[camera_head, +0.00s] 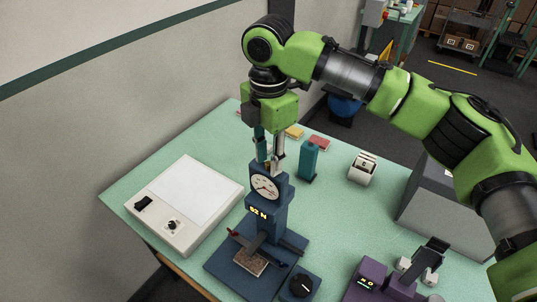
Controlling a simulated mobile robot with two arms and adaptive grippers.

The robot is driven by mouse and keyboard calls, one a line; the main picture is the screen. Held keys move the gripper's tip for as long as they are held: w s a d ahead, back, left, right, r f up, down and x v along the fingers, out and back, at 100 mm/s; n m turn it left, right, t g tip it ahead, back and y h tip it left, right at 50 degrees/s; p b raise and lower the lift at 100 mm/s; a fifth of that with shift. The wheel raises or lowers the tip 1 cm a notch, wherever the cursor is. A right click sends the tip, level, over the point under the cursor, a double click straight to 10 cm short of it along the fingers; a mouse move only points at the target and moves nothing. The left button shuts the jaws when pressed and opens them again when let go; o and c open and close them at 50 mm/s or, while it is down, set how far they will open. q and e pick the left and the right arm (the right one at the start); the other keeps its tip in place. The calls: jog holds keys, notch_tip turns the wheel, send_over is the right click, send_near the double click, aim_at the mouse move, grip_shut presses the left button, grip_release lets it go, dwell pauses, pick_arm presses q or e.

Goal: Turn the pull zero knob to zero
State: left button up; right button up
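A dark blue pull tester (259,225) stands on the table, with a round white dial (265,188) and a small lit yellow display (258,213) that seems to read "82 N". A black knob (301,285) with a pale pointer mark sits on a small blue box at the tester's front right. A light brown sample piece (251,262) lies on the tester's base. My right gripper (269,160) points down at the tester's top, behind the dial, well away from the knob. Its fingertips are partly hidden, so its opening is unclear. My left gripper is not in view.
A white panel box (185,200) with a switch and small knob lies left. A teal block (308,160) stands close to my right gripper. A white holder (362,169), a grey box (425,215) and a purple device (385,285) stand on the right. Green tabletop (340,225) is clear between.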

grip_shut()
jog(key=shift+m, duration=0.3)
jog(key=m, duration=0.3)
jog(key=shift+m, duration=0.3)
jog(key=m, duration=0.4)
jog(key=shift+m, duration=0.3)
jog(key=m, duration=0.4)
jog(key=shift+r, duration=0.1)
jog(key=m, duration=0.5)
jog(key=shift+w, duration=0.1)
